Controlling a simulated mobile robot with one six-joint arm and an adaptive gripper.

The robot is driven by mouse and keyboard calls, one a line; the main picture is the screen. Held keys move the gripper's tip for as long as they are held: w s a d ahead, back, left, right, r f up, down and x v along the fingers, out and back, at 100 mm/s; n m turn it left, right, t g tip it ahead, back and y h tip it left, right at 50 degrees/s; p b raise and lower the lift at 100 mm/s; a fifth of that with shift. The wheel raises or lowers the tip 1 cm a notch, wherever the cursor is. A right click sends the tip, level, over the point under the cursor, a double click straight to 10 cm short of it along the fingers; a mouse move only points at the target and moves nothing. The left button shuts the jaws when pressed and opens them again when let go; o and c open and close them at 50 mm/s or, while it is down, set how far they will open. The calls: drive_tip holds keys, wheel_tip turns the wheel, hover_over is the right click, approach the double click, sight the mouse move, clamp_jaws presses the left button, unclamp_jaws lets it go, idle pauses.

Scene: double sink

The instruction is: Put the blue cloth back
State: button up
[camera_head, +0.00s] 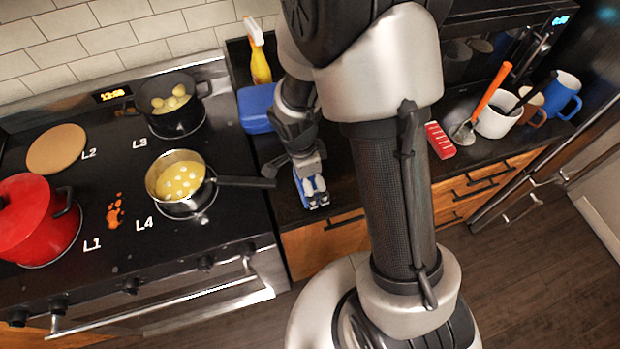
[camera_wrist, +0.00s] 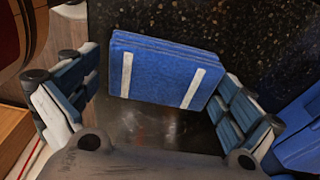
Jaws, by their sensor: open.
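A folded blue cloth (camera_wrist: 160,72) with two white stripes lies on the dark speckled counter in the wrist view. My gripper (camera_wrist: 152,98) is open, with one finger on either side of the cloth. The cloth looks close to the right finger, with a wider gap at the left; I cannot tell whether it touches. In the head view my gripper (camera_head: 311,188) points down near the counter's front edge, right of the stove. Blue and white show at its fingers there, and the cloth cannot be told apart from them.
A blue container (camera_head: 256,108) and a yellow spray bottle (camera_head: 260,66) stand behind my gripper. A pan (camera_head: 180,180) on the stove points its handle toward my gripper.

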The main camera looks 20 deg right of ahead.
drive_tip(key=s+r+n+t+p, duration=0.1)
drive_tip(key=s+r+n+p, duration=0.15)
drive_tip(key=r, duration=0.95)
drive_tip(key=s+r+n+t+p, duration=0.15)
drive_tip(key=r+n, duration=0.25)
drive_tip(key=r, duration=0.7)
drive_tip(key=s+r+n+t+y, duration=0.1)
drive_tip(key=s+r+n+t, duration=0.1)
drive_tip(key=s+r+n, duration=0.5)
drive_tip(key=s+n, duration=0.4)
drive_tip(key=shift+d, duration=0.15)
drive_tip(key=shift+n, duration=0.25)
wheel_tip(320, 180, down, 3)
drive_tip(key=b, duration=0.3)
drive_tip(key=shift+r, duration=0.2)
